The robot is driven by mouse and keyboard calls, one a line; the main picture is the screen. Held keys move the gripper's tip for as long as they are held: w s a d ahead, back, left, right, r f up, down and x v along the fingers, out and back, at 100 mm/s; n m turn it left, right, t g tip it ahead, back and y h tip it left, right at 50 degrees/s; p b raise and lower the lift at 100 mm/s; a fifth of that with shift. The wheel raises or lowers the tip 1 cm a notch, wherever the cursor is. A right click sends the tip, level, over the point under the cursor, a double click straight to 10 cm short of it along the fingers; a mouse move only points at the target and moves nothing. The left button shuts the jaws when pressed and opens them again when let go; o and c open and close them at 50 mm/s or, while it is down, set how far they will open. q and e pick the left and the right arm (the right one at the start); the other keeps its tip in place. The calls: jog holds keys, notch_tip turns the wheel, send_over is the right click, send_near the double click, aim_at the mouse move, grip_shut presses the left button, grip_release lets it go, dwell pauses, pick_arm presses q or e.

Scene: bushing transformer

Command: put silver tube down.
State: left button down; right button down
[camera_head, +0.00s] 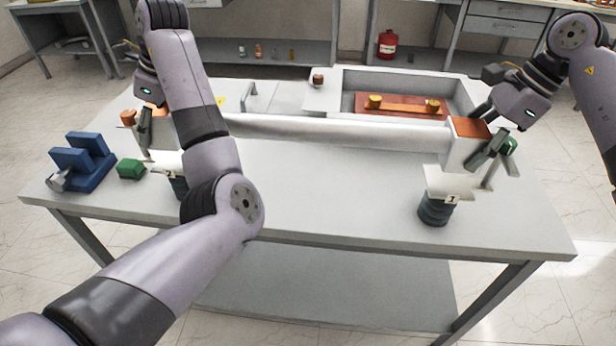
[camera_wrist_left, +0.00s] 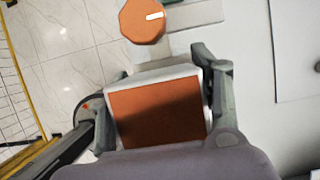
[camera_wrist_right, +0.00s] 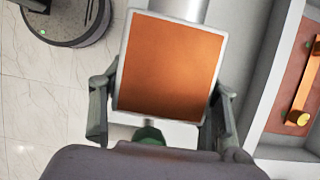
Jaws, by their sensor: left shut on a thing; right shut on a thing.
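The silver tube (camera_head: 330,131) lies lengthwise across the table, with a white square end block with an orange face at its right end (camera_head: 468,140). My right gripper (camera_head: 482,148) is shut on that end block; in the right wrist view its fingers flank the orange face (camera_wrist_right: 165,65). My left gripper (camera_head: 148,128) is shut on the other end block, whose orange face (camera_wrist_left: 158,112) shows between its fingers in the left wrist view. My left arm hides part of the tube's left end. A white bracket on a dark ribbed base (camera_head: 437,209) stands below the right end; contact is unclear.
A blue holder (camera_head: 88,160) and a green block (camera_head: 130,168) sit at the table's left. An orange octagonal knob (camera_head: 128,117) is beside my left gripper. Behind the tube is a white tray (camera_head: 345,96) with a red board (camera_head: 390,112). The table's front middle (camera_head: 330,190) is clear.

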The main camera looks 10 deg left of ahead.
aim_at(168, 157)
pick_arm(q)
jog(key=shift+r, duration=0.1)
pick_arm(e)
jog(key=shift+r, duration=0.2)
jog(key=shift+f, duration=0.2)
